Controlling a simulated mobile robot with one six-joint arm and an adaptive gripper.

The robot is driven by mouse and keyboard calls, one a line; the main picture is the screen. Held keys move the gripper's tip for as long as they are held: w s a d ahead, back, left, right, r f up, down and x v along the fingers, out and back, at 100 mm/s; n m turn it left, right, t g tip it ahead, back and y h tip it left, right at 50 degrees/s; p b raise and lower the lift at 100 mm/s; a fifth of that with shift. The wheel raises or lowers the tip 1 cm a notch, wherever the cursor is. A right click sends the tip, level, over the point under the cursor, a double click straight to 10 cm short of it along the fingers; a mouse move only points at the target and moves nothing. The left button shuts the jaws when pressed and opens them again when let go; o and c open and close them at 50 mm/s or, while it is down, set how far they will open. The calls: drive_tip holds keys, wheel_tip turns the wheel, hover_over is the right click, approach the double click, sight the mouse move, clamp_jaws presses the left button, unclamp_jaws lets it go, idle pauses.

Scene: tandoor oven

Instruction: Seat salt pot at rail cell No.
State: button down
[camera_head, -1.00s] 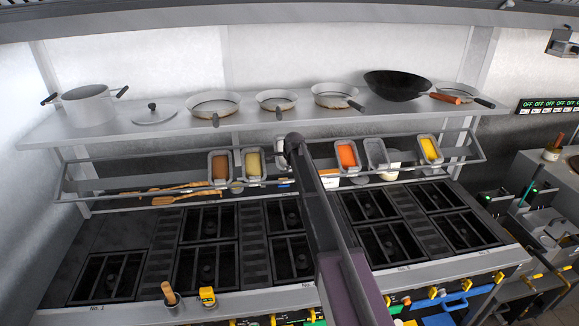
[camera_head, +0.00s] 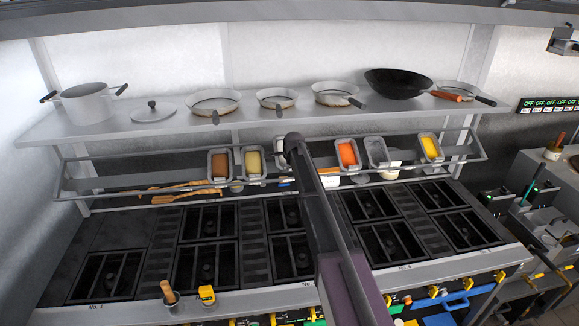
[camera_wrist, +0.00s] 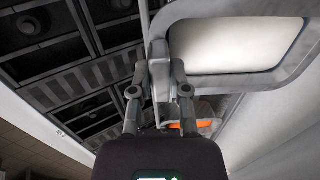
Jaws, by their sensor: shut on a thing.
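In the wrist view, my gripper (camera_wrist: 160,75) is shut on the grey metal edge of a pan-like pot with white contents, which I take to be the salt pot (camera_wrist: 235,45). The rail (camera_head: 110,178) runs below the shelf and carries pots with brown (camera_head: 219,165), yellow (camera_head: 253,163), orange (camera_head: 347,154) and yellow (camera_head: 429,147) contents. A grey pot (camera_head: 376,152) stands beside the orange one. I cannot read cell numbers on the rail.
Above the rail, a shelf (camera_head: 300,122) holds a saucepan (camera_head: 88,101), a lid (camera_head: 152,112), several pans and a black wok (camera_head: 398,84). Wooden utensils (camera_head: 180,194) lie behind the stove grates (camera_head: 205,220). Two small containers stand at the stove's front edge.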

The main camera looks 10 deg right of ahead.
drive_tip(key=shift+b+x, duration=3.05)
drive_tip(key=shift+x, duration=0.5)
idle(1.2)
drive_tip(key=c, duration=0.5)
unclamp_jaws()
drive_tip(key=shift+s, duration=0.15)
drive_tip(key=shift+r, duration=0.1)
drive_tip(key=shift+p+v, duration=3.45)
drive_tip(key=shift+v, duration=0.5)
